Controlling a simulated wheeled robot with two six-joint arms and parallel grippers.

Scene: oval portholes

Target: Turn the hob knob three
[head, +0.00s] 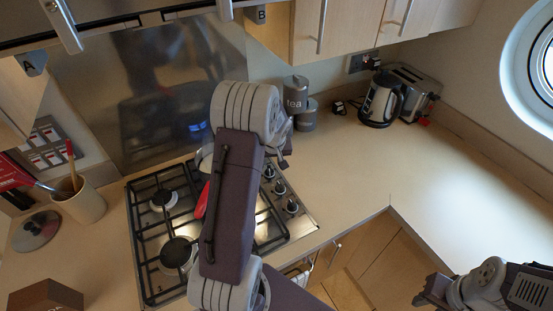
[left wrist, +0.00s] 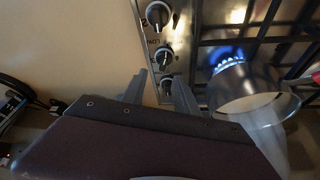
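The steel gas hob (head: 262,225) has a column of black knobs along its right edge. Three knobs (head: 268,170) (head: 279,187) (head: 291,205) show in the head view; any further back are hidden by my left arm. The left wrist view also shows three knobs (left wrist: 158,14) (left wrist: 164,56) (left wrist: 168,84); I cannot tell which is knob three. My left gripper (left wrist: 160,77) is open and empty, its fingers around the lowest knob in that view, contact unclear. In the head view the left gripper (head: 285,150) is partly hidden. My right gripper (head: 430,291) is at the bottom right, finger gap unclear.
A steel pan (left wrist: 245,90) with a red handle (head: 203,200) sits over a lit blue flame (left wrist: 228,60), close to the left gripper. A tea canister (head: 296,92), kettle (head: 381,100) and toaster (head: 415,88) stand at the back. The right counter (head: 455,175) is clear.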

